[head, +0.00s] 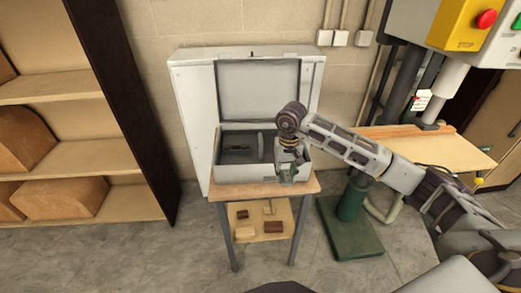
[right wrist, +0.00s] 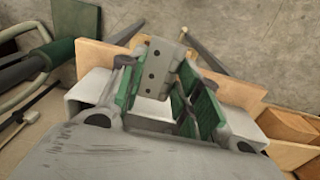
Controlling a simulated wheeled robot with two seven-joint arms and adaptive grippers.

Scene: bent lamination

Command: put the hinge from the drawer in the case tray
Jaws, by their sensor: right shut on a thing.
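The hinge (right wrist: 160,68), a grey metal plate with dark holes, is held between the green-padded fingers of my right gripper (right wrist: 168,90). In the head view my right gripper (head: 286,176) hangs at the front right corner of the open grey case (head: 236,174), and the hinge is too small to make out there. The case tray (head: 238,152) is the dark inside of the case, with some grey parts in it; its right part is hidden by my arm. My left gripper is not in view.
The case lid (head: 258,90) stands open at the back. A wooden shelf unit (head: 90,110) stands at the left. A green machine base (head: 350,232) and a wooden worktop (head: 425,145) are at the right.

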